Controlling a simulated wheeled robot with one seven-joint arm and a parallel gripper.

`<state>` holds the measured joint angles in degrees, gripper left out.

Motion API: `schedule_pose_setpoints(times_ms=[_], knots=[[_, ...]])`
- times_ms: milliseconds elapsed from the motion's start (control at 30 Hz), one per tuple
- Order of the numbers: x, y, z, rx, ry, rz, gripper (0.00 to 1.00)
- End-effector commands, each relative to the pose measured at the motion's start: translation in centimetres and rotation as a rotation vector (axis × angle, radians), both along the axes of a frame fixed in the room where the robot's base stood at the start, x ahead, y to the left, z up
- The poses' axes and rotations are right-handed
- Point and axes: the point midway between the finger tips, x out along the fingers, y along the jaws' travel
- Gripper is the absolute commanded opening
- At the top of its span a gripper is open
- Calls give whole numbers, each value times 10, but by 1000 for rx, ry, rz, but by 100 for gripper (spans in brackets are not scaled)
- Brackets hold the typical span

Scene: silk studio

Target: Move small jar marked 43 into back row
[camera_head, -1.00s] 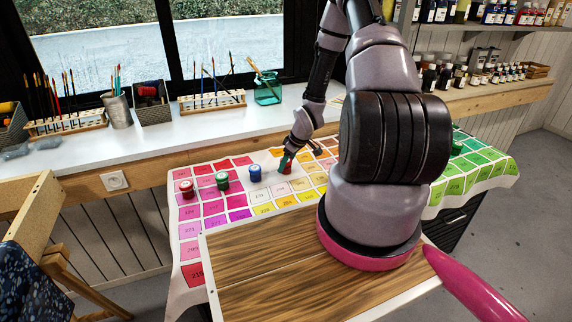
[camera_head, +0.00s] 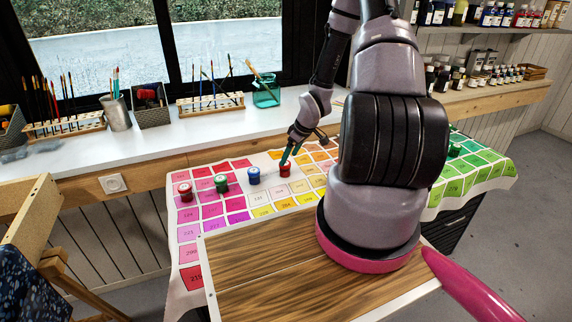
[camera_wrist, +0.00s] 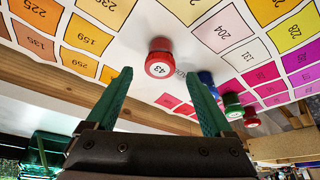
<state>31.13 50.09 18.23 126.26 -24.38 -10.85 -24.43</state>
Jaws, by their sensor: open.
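The small red jar (camera_head: 285,170) stands on the colour chart cloth, right of a blue jar. In the wrist view a white label on the red jar (camera_wrist: 158,67) reads 43. My gripper (camera_head: 286,160) is just above and behind it in the head view. In the wrist view the green fingers of my gripper (camera_wrist: 160,82) are spread, with the jar beyond the tips and nothing between them. The jar looks upright. The blue jar (camera_head: 253,176), green jar (camera_head: 221,184) and another red jar (camera_head: 185,192) stand in a line to its left.
The chart cloth (camera_head: 190,256) carries numbered colour squares. Behind it a white sill (camera_head: 215,125) holds brush racks, a metal cup and a teal glass jar (camera_head: 265,92). A dark green jar (camera_head: 454,150) stands at the cloth's right. A wooden board (camera_head: 260,275) lies in front.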

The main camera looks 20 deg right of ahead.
Motion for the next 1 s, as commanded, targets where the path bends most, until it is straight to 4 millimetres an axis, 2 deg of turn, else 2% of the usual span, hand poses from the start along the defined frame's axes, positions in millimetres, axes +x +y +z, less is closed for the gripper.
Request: schedule_pose_setpoints(times_ms=[33, 200, 333, 567, 667, 767, 1000], knots=[[-3, -4, 12, -1, -3, -3, 86], [-13, -9, 38, 1, -2, -1, 86], [-16, -12, 49, 0, -1, -1, 86], [-18, -13, 57, -7, 2, -4, 86], [-17, -16, 75, -37, 7, -26, 86], [-17, -21, 110, -87, 14, -84, 86], [-36, -18, 223, -168, 1, -308, 86]])
